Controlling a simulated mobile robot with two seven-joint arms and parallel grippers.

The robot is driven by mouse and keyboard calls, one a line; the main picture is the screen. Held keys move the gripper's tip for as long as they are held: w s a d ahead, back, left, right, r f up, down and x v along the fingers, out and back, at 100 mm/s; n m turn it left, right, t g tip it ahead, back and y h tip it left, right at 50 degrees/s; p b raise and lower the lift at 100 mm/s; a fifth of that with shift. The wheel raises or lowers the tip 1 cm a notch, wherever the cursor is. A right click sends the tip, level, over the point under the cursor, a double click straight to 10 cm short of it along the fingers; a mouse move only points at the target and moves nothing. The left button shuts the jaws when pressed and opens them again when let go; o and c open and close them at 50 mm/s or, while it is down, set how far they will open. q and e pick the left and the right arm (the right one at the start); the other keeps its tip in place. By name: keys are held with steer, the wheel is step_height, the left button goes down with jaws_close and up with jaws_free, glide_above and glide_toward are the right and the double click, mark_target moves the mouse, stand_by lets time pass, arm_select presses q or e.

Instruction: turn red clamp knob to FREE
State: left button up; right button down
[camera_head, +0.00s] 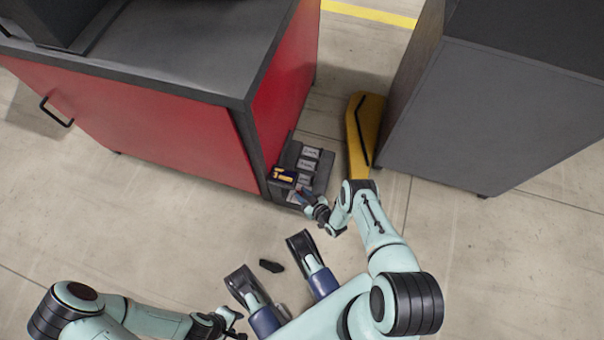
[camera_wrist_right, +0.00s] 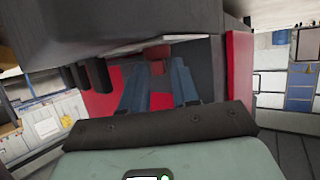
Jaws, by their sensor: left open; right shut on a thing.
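The red clamp knob (camera_wrist_right: 158,53) shows in the right wrist view between the tips of my two blue fingers. My right gripper (camera_wrist_right: 158,72) is shut on it, and the fingers hide its sides. In the head view my right gripper (camera_head: 301,193) reaches to the low front of a dark fixture (camera_head: 323,172) beside the red cabinet. The knob is too small and covered there to make out, and I cannot read its setting or a FREE mark. My left gripper (camera_head: 236,322) is open and low at the bottom of the head view, far from the fixture.
The fixture carries several grey blocks (camera_head: 308,164) and a yellow-marked label (camera_head: 284,175). The red cabinet (camera_head: 170,130) stands close on the left, a grey cabinet (camera_head: 490,120) on the right. A yellow piece (camera_head: 359,130) lies between them. A small black object (camera_head: 271,266) lies on open floor.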

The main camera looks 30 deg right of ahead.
steer(key=n+g+y, duration=0.1)
steer(key=n+y, duration=0.1)
steer(key=d+n+y, duration=0.1)
steer(key=n+y, duration=0.1)
steer(key=y, duration=0.1)
steer(key=shift+w+n+g, duration=0.1)
steer(key=shift+n+g, duration=0.2)
steer(key=shift+g, duration=0.1)
steer(key=shift+w+d+n+g+y, duration=0.15)
steer(key=shift+n+g+y, duration=0.95)
steer(key=shift+n+y, duration=0.35)
steer(key=shift+n+g+y, duration=0.3)
steer(key=shift+n+y, duration=0.05)
steer(key=c, duration=1.1)
jaws_free()
arm_select(q)
steer(key=w+r+t+p, duration=0.2)
steer(key=w+r+p, duration=0.1)
steer(key=w, duration=0.3)
steer(key=shift+d+r, duration=0.2)
steer(key=shift+d, duration=0.2)
arm_select(e)
steer(key=v, duration=1.3)
steer(key=shift+d, duration=0.1)
arm_select(q)
steer(key=shift+w, duration=0.1)
